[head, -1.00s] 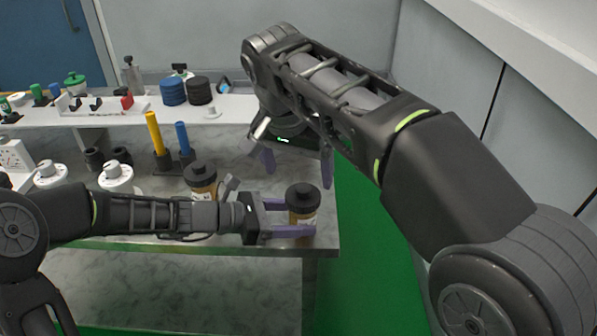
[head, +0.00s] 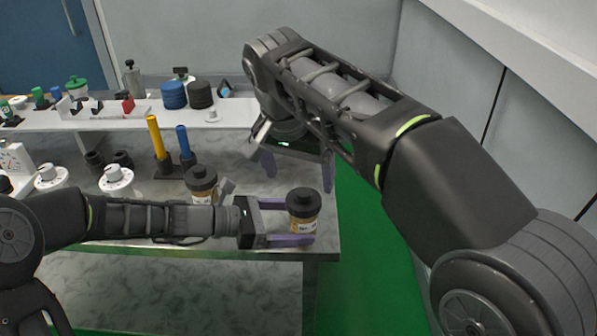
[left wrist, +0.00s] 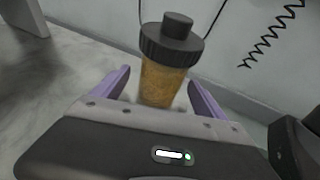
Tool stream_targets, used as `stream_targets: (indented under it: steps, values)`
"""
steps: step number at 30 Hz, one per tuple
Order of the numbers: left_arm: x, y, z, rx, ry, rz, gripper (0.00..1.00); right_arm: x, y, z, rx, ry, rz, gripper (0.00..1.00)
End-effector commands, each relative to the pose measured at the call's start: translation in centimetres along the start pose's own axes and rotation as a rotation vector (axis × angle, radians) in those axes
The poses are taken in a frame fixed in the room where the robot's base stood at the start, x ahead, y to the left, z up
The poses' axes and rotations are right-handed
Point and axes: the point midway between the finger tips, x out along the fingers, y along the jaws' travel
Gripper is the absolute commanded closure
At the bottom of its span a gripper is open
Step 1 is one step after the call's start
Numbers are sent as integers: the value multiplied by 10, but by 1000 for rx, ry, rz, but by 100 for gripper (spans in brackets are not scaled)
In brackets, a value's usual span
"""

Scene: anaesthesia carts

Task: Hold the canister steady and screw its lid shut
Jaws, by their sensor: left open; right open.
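An amber canister (head: 303,222) with a black knobbed lid (head: 303,201) stands upright near the front right corner of the table. The lid sits on top of it; I cannot tell how tight it is. My left gripper (head: 290,221) is open, with its purple fingers on either side of the canister. In the left wrist view, the canister (left wrist: 163,82) stands between the open fingers, with a gap visible on both sides. My right gripper (head: 299,172) is open and empty, above and behind the canister, pointing down.
A second amber canister with a black lid (head: 201,178) stands left of the first, behind my left arm. A yellow post (head: 156,137) and a blue post (head: 184,141) stand further back. White dial-topped items (head: 116,177) are at left. A white shelf (head: 235,113) runs behind.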

Motion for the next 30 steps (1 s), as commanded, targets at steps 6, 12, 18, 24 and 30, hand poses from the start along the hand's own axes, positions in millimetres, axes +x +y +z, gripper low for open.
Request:
stream_targets:
  steps: [6, 12, 18, 24, 30]
  values:
    - [-38, 1, 0, 2, 1, 5, 17, 0, 0, 0, 0, 0, 0, 9]
    - [-80, 1, 0, 1, 1, 4, 17, 0, 0, 0, 0, 0, 0, 9]
    - [-106, 0, 0, 0, 0, 2, 17, 0, 0, 0, 0, 0, 0, 9]
    - [-111, 0, 0, 1, 0, -1, 17, 0, 0, 0, 0, 0, 0, 9]
    - [-110, 0, 0, 0, 0, -1, 17, 0, 0, 0, 0, 0, 0, 9]
